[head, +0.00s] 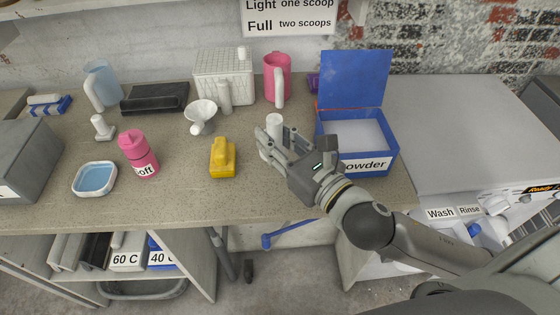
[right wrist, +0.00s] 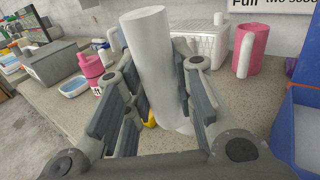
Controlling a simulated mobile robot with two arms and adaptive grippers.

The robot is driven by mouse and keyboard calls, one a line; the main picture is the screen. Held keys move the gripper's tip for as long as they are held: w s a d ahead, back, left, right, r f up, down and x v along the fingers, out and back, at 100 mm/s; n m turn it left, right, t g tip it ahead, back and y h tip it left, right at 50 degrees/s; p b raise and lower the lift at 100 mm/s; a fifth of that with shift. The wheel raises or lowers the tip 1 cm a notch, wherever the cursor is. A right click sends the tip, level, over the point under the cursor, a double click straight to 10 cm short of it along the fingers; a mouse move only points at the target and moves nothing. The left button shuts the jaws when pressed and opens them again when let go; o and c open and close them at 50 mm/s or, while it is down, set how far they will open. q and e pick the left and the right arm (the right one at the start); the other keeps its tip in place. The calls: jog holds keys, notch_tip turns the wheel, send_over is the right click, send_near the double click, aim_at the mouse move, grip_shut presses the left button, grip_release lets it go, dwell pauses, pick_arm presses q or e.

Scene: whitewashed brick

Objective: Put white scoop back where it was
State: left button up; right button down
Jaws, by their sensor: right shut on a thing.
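My right gripper (head: 275,143) reaches in from the right, left of the blue powder box. It is shut on the white scoop (head: 274,123), of which a thick upright white cylinder shows. In the right wrist view this white cylinder (right wrist: 155,55) stands slightly tilted between the fingers; its lower end is partly hidden by them. I cannot tell whether it touches the counter. The blue powder box (head: 347,165) has its lid open and pale contents inside. My left gripper is out of view.
A yellow bottle (head: 222,160) stands just left of the gripper. A pink jug (head: 277,75), a white basket (head: 215,72) and a white funnel-shaped piece (head: 201,112) stand behind and left. A pink bottle (head: 138,155) and blue dish (head: 94,180) are further left. The counter's front strip is clear.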

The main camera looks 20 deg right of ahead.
jog(key=w+f+b, duration=0.1)
jog(key=w+d+f+b, duration=0.1)
jog(key=f+b, duration=0.1)
jog(key=w+f+b, duration=0.1)
jog(key=shift+d+f+b, duration=0.2)
jog(key=shift+d+b, duration=0.2)
jog(key=shift+w+d+f, duration=0.3)
jog(key=shift+w+f, duration=0.1)
jog(key=shift+w, duration=0.1)
jog(key=f, duration=0.3)
jog(key=shift+w+d+f, duration=0.1)
jog(key=shift+w+d, duration=0.05)
jog(key=shift+w, duration=0.1)
jog(key=shift+f, duration=0.3)
jog(key=shift+f, duration=0.1)
jog(key=shift+f+b, duration=0.15)
jog(key=shift+b, duration=0.2)
jog(key=c, duration=1.2)
grip_release()
jog(key=shift+s+r, duration=0.1)
jog(key=shift+r, duration=0.15)
